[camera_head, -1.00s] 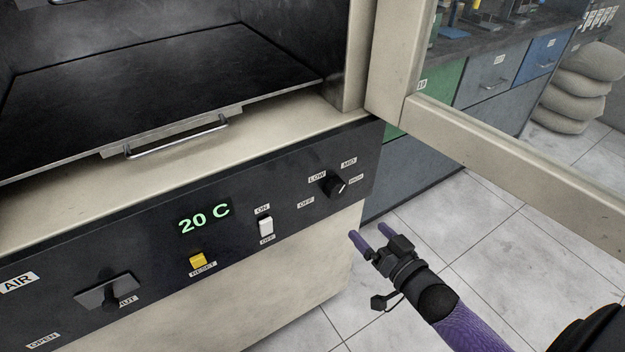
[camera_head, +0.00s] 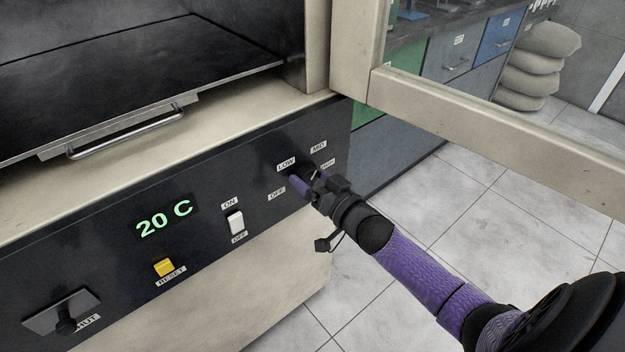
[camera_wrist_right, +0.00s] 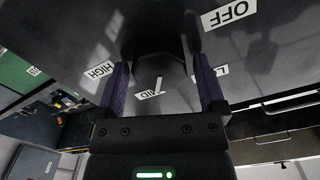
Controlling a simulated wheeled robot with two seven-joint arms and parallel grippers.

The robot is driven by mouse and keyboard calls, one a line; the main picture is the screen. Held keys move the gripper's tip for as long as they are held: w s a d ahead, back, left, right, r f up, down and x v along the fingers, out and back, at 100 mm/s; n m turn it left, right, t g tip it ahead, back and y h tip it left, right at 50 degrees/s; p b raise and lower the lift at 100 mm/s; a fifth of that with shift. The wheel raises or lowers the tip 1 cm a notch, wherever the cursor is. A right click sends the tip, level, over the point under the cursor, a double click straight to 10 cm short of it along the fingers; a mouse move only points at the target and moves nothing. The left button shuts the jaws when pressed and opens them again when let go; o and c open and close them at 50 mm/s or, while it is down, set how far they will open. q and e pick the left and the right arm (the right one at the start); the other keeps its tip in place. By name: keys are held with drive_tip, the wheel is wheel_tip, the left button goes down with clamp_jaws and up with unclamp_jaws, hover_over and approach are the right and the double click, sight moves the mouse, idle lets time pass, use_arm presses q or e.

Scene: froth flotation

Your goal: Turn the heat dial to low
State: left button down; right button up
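The heat dial (camera_head: 309,168) is a black knob at the right end of the dark control panel (camera_head: 205,260), partly hidden by my right gripper in the head view. In the right wrist view the dial (camera_wrist_right: 160,62) lies between my two purple fingers, and its white pointer line points toward the MID label (camera_wrist_right: 150,94). The LOW label (camera_head: 286,164) is at the dial's upper left in the head view. My right gripper (camera_head: 303,176) is open around the dial, with gaps showing on both sides. My left gripper is not in view.
A white rocker switch (camera_head: 235,222), a yellow reset button (camera_head: 163,267) and a display (camera_head: 165,219) reading 20 C are left of the dial. A raised cream frame (camera_head: 480,123) crosses above my right arm. Open tiled floor lies right of the panel.

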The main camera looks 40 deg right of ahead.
drive_tip(key=c, duration=0.9)
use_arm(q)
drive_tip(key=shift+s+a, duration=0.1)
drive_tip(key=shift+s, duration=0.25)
use_arm(e)
drive_tip(key=shift+c, duration=0.5)
